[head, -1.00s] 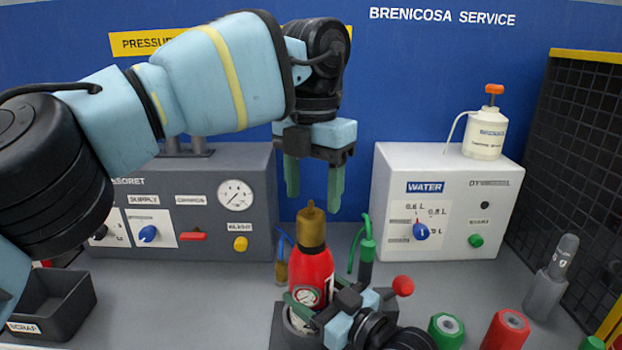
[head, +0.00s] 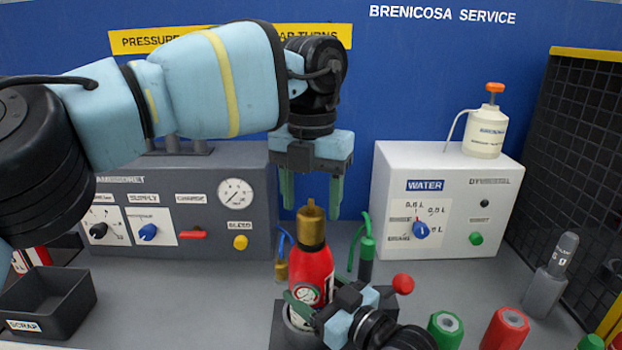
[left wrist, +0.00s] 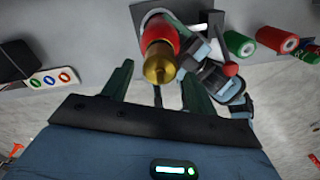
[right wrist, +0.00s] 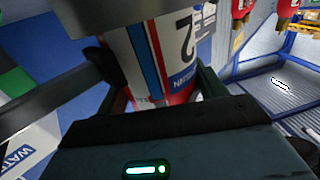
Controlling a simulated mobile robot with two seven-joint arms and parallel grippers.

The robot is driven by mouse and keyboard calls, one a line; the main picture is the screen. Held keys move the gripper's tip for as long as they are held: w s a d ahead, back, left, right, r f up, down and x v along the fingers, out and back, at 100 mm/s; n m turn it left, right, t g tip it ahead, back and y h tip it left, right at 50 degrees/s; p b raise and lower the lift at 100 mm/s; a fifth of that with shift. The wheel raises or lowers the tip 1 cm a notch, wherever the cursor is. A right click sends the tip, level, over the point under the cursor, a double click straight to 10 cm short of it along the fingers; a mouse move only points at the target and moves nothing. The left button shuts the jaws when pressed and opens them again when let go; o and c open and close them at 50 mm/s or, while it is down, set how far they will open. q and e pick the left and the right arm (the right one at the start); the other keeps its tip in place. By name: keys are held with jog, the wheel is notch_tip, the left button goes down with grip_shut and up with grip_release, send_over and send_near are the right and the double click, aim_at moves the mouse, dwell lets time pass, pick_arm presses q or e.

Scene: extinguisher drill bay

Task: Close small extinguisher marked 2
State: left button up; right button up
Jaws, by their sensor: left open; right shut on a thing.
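The small extinguisher (head: 313,270) is a red cylinder with a brass top (head: 312,228), standing upright in a grey holder (head: 280,325). A large 2 shows on its white label (right wrist: 178,45) in the right wrist view. My right gripper (head: 318,305) is shut on its lower body from the right. My left gripper (head: 312,192) is open and empty, pointing down above and behind the brass top, apart from it. In the left wrist view the brass top (left wrist: 159,63) appears beyond the open fingers. I cannot tell how tightly the top sits.
A red ball-ended lever (head: 402,285) is right of the holder. The scrap bin (head: 50,300) is at left. The grey pressure panel (head: 200,200) and white water unit (head: 445,200) stand behind.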

aim_at(311, 211)
pick_arm(q)
jog(key=shift+f, duration=2.25)
jog(key=shift+c, duration=0.5)
jog(key=c, duration=0.9)
jog(key=o, duration=1.2)
notch_tip(311, 211, up, 12)
jog(key=shift+r, duration=0.1)
pick_arm(e)
jog(key=o, duration=1.9)
jog(key=shift+o, duration=0.2)
